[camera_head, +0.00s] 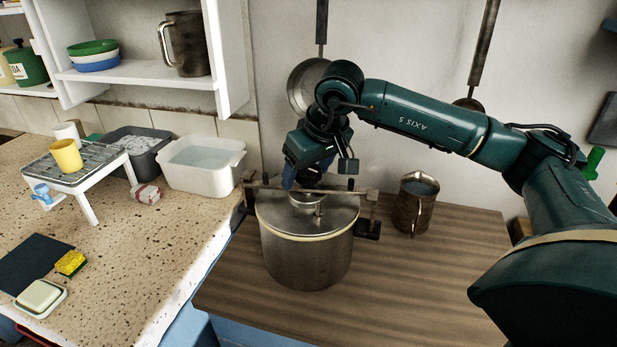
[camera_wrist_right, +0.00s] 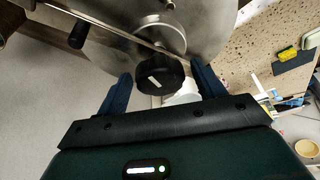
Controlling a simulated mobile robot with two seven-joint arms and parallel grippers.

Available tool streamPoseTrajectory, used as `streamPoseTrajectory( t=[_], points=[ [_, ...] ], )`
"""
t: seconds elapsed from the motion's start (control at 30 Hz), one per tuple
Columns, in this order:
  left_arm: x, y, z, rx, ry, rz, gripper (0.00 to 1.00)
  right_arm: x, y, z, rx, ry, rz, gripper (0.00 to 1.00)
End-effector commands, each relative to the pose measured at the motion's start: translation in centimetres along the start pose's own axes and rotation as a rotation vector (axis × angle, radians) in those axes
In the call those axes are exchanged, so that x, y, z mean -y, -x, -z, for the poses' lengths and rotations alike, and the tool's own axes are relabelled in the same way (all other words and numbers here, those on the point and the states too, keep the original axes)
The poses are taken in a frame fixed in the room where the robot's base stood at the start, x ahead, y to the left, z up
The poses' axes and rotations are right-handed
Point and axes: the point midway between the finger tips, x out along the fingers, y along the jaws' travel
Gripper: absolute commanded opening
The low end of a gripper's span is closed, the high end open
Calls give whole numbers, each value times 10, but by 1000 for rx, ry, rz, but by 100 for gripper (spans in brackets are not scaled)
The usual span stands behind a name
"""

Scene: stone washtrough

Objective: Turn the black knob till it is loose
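The black knob (camera_wrist_right: 158,75), with a pale mark on its face, shows in the right wrist view above the lid and the clamp bar (camera_wrist_right: 118,27). My right gripper (camera_wrist_right: 161,77) is open, with one blue finger on each side of the knob and a visible gap on both sides. In the head view my right gripper (camera_head: 297,184) points down over the metal pot (camera_head: 300,262) and its lid (camera_head: 335,222). There the gripper hides the knob. The clamp bar also shows across the lid in the head view (camera_head: 345,191). My left gripper is not in view.
A metal jug (camera_head: 413,205) stands right of the pot on the wooden counter (camera_head: 450,270). A white basin (camera_head: 203,165) and a small rack (camera_head: 85,162) with a yellow cup (camera_head: 66,156) stand left. Pans hang on the wall behind. The counter's front right is clear.

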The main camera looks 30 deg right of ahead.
Motion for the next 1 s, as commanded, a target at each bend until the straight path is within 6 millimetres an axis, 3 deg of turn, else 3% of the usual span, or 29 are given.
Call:
streamPoseTrajectory(
  t=[0.03,0.47,1.0],
  points=[
    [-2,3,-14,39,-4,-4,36,0,0,0,0,0,0,73],
    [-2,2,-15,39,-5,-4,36,1,0,0,0,-26,-12,73],
    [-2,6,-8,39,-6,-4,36,2,2,2,0,-757,-316,73]
  ],
)
